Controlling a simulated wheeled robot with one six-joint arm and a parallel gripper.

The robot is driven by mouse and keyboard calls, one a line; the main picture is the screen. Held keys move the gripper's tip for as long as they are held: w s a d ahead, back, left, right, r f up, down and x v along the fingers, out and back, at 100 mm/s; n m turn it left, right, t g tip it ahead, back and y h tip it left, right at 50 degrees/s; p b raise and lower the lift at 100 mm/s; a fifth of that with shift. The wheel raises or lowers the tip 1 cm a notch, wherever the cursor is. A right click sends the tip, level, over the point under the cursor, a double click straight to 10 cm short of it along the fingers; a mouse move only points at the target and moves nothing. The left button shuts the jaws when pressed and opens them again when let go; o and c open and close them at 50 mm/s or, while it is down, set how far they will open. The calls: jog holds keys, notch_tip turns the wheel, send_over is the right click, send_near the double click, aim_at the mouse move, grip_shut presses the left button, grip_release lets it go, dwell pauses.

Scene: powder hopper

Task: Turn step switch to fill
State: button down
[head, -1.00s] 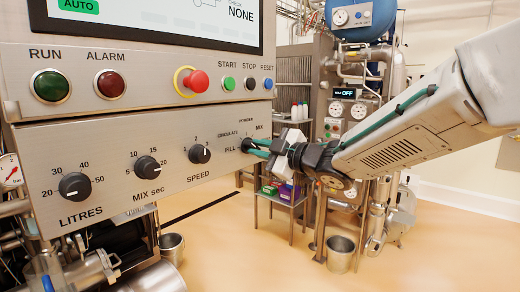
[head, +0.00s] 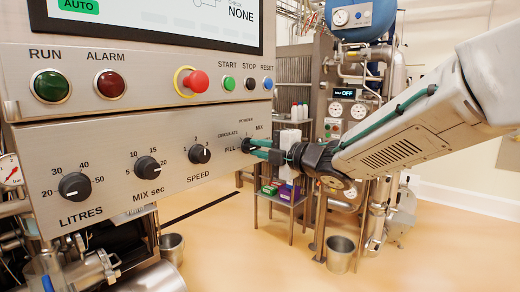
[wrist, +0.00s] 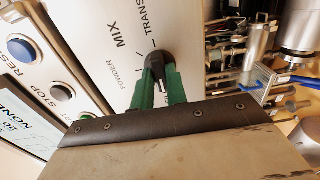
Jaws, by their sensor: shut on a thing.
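The step switch (wrist: 160,66) is a black knob on the steel panel (wrist: 190,30). In the wrist view, my gripper (wrist: 159,86) has its two green fingers on either side of the knob, shut on it. Printed labels MIX, POWDER and part of TRANS show around it; other labels are hidden by the fingers. In the head view, my gripper (head: 258,148) reaches the panel's right end, beside the FILL label (head: 223,150), with CIRCULATE, POWDER and MIX above. The fingers mostly cover the knob there, and I cannot tell which label its pointer faces.
LITRES (head: 75,186), MIX sec (head: 147,166) and SPEED (head: 199,154) knobs sit left on the same panel. Above are START (head: 229,83), STOP (head: 250,84), RESET (head: 267,84) and a red emergency button (head: 195,82). Open floor lies below right.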

dwell(0.3)
jog(key=c, duration=1.4)
grip_release()
jog(key=v, duration=0.7)
jog(key=shift+s+d, duration=0.25)
jog(key=shift+d, duration=0.1)
